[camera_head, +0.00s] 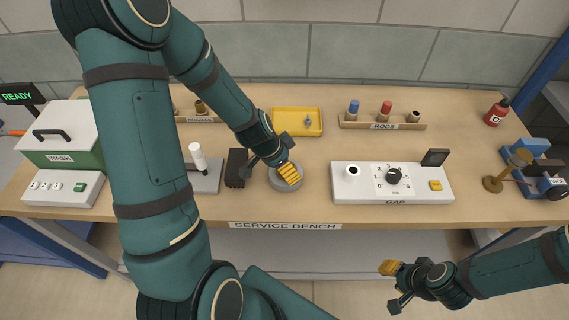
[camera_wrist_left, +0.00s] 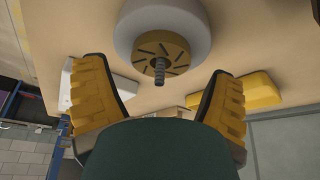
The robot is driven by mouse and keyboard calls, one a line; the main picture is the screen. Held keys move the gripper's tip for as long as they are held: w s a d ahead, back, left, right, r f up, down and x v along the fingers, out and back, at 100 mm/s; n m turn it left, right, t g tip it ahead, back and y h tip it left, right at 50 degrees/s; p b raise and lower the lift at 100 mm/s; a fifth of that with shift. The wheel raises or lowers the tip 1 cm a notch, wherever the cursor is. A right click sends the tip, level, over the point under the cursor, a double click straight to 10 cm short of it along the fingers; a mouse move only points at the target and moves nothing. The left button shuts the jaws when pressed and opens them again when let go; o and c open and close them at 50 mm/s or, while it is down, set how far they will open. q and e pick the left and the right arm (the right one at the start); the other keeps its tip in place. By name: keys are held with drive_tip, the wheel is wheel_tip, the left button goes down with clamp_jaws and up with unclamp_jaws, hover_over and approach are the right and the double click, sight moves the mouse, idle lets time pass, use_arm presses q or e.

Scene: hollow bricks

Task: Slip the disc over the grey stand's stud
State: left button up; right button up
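The grey stand (camera_head: 274,183) is a low round base near the front edge of the bench, partly hidden by my left gripper (camera_head: 287,168) in the head view. In the left wrist view, the stand (camera_wrist_left: 135,32) carries a brass disc (camera_wrist_left: 176,48) with radial dark slots. The disc lies around the grey threaded stud (camera_wrist_left: 159,72), which sticks out through its middle. My left gripper's yellow-padded fingers (camera_wrist_left: 158,78) are wide apart, with the disc and stud showing beyond and between them, and nothing held. My right gripper (camera_head: 392,286) is open and empty in front of the bench.
A yellow tray (camera_head: 282,130) stands behind the stand. A white gap panel (camera_head: 350,192) with a knob is to its right. A dark block (camera_head: 236,168) and a grey plate (camera_head: 207,181) with a white peg are to its left. A rod rack (camera_head: 402,126) stands at the back.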

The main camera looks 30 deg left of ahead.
use_arm(q)
drive_tip(key=v, duration=1.2)
drive_tip(key=shift+s+f, duration=0.1)
drive_tip(key=shift+s, duration=0.05)
use_arm(e)
drive_tip(key=shift+s, duration=0.15)
idle(0.5)
